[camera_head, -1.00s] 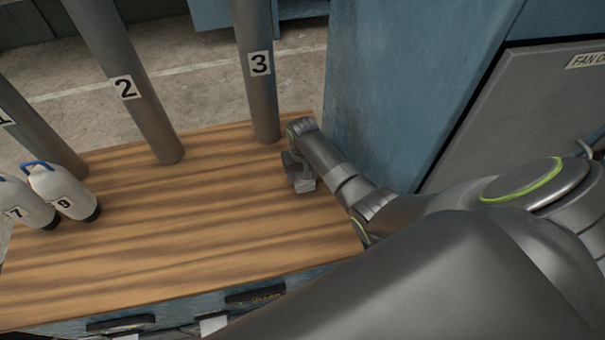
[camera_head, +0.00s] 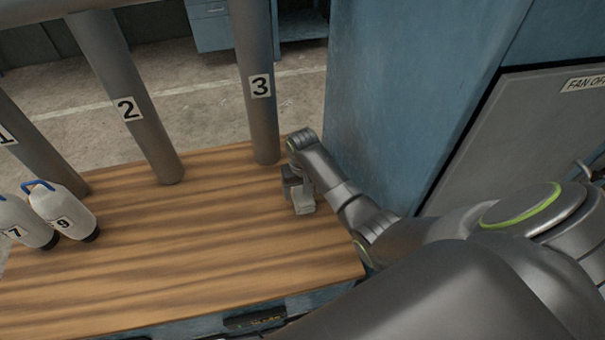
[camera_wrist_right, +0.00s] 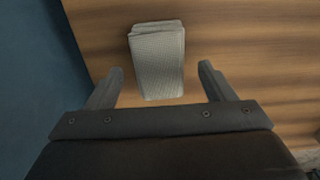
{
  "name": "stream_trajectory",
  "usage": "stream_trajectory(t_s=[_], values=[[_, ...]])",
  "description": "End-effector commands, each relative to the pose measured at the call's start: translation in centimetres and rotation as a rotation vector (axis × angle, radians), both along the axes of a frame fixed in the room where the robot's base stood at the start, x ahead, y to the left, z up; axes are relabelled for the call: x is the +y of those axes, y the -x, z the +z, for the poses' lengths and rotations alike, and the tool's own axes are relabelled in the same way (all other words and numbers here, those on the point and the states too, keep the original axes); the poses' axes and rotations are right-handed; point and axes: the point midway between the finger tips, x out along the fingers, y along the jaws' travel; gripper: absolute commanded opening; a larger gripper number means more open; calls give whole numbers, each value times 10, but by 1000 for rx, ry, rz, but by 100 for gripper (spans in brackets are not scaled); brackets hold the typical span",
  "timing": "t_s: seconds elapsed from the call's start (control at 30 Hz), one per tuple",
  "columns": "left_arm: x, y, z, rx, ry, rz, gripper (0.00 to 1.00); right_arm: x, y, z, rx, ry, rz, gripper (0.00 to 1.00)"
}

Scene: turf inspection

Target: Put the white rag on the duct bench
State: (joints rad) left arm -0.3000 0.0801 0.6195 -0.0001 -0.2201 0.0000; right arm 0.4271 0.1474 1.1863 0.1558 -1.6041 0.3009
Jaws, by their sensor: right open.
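The white rag (camera_wrist_right: 158,62) is a folded pale cloth that appears to lie on the wooden top of the duct bench (camera_head: 170,260). The bench top also fills the back of the right wrist view (camera_wrist_right: 240,40). My right gripper (camera_head: 302,200) is open, low over the right side of the bench. In the right wrist view its fingers (camera_wrist_right: 158,85) stand apart, either side of the rag's near end, with gaps to the cloth. In the head view I cannot make out the rag near the gripper. My left gripper is not in view.
Grey ducts numbered 1 (camera_head: 38,150), 2 (camera_head: 140,130) and 3 (camera_head: 257,110) rise at the bench's back. Two white bottles, 7 (camera_head: 22,222) and 9 (camera_head: 62,208), stand at the left. A blue cabinet (camera_head: 385,100) stands close to my right arm. The bench's middle is clear.

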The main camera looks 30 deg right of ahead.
Motion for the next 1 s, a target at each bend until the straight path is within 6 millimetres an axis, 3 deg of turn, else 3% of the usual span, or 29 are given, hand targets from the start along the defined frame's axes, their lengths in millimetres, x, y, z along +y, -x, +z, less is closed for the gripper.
stream_trajectory(t_s=[0.2, 0.4, 0.6, 1.0], values=[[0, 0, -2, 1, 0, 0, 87, 0, -2, 44, -5, -1, -1, 76], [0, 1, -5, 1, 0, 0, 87, 0, -2, 74, -4, 0, 0, 76], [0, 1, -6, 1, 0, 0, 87, 0, 0, 86, 1, 0, -1, 76], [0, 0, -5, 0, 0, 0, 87, 0, 0, 86, 0, 0, -1, 76]])
